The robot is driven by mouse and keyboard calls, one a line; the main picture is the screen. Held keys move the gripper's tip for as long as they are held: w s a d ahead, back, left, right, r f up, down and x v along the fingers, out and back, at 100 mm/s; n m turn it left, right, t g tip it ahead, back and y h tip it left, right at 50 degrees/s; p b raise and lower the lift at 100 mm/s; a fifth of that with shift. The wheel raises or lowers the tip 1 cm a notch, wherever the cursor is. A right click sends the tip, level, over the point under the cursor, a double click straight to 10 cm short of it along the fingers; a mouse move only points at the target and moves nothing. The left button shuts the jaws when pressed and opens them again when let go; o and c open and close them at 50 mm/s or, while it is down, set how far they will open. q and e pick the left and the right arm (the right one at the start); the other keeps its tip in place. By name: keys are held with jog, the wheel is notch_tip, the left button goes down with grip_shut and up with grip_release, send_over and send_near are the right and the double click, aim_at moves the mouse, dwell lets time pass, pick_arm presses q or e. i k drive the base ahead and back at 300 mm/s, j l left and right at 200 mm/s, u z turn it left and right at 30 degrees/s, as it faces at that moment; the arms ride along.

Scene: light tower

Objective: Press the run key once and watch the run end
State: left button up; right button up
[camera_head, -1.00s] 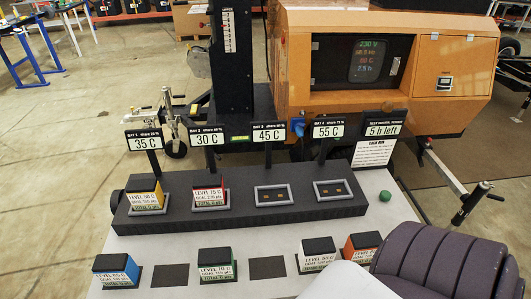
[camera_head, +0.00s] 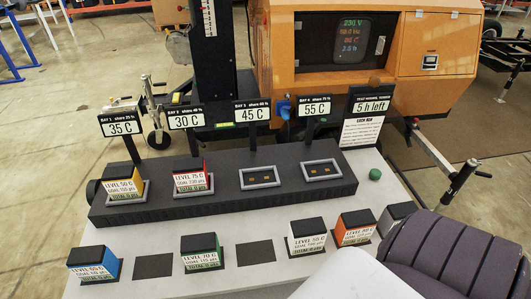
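A small round green knob (camera_head: 375,174), which looks like the run key, sits on the white board at the right end of the black bay rack (camera_head: 222,202). Nothing touches it; I cannot tell whether it is pressed in. Behind it a black sign (camera_head: 370,105) reads "5 h left" above a white card. Bay 1 holds a yellow-sided block (camera_head: 124,185) and bay 2 a red-sided block (camera_head: 192,175). The bay 3 socket (camera_head: 260,177) and bay 4 socket (camera_head: 321,170) hold no block. The bay signs read 35, 30, 45 and 55 C. Neither gripper is in view.
Blue (camera_head: 93,262), green (camera_head: 201,249), white (camera_head: 307,236) and orange (camera_head: 355,228) blocks stand along the front, with a grey one (camera_head: 396,215) partly hidden. Two dark pads there are bare. The orange generator (camera_head: 400,62) with its lit display stands behind, beside the black mast (camera_head: 212,75).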

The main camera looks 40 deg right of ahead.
aim_at(374, 174)
jog(key=l+z, duration=0.1)
jog(key=z, duration=0.25)
jog(key=i+l+z, duration=0.1)
jog(key=z, duration=0.25)
jog(key=i+l+z, duration=0.1)
jog(key=z, duration=0.25)
